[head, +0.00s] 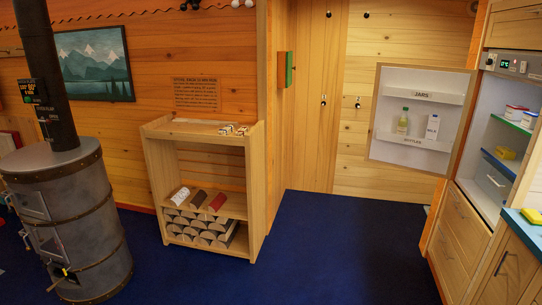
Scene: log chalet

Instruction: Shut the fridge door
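The fridge door (421,119) stands wide open at the right of the head view, its inner side facing me. Its door shelves hold a bottle with yellowish contents (403,121) and a white carton (432,127). The fridge's far right side is cut off by the picture edge. Neither of my grippers shows in this view.
A wooden shelf unit (157,165) with stacked logs stands left of centre. A metal stove (70,215) is at the left. A counter (520,232) juts in at the lower right. The blue floor (325,245) between is clear.

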